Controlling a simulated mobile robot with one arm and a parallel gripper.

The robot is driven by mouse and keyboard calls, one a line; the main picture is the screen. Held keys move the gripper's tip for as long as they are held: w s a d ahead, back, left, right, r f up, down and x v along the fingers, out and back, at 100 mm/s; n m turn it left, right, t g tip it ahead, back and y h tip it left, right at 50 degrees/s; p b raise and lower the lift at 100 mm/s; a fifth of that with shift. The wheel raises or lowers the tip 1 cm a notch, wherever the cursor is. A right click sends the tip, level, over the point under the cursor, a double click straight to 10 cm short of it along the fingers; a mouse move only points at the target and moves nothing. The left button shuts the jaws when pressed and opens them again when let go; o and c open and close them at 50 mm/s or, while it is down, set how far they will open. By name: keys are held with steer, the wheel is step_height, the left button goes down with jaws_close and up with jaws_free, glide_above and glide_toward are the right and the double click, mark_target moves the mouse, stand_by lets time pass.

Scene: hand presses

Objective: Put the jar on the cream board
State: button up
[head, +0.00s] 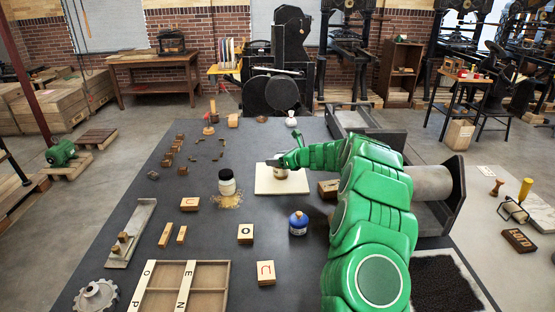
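The cream board (266,188) lies flat on the dark table, in the middle of the head view. My gripper (280,163) is over the board, at the top of a small jar-like thing (281,173) with a brownish side. That thing is at or just above the board; I cannot tell if it touches. My gripper partly covers it, and the fingers are too small to show whether they are shut on it.
A divided wooden tray (180,298) is at the front left. A press (370,125) stands at the right. The table left of the pale jar has clear patches.

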steer(key=o, duration=0.3)
steer(key=shift+o, duration=0.2)
steer(key=shift+s+d+r, duration=0.2)
steer(key=shift+d+r, duration=0.05)
steer(key=shift+r, duration=0.05)
steer(key=shift+s+d+r, duration=0.7)
steer(key=shift+d+r, duration=0.2)
steer(key=shift+r, duration=0.05)
step_height(320, 180, up, 4)
steer(key=shift+r, duration=0.1)
steer(key=shift+a+r, duration=0.1)
steer(key=shift+r, duration=0.75)
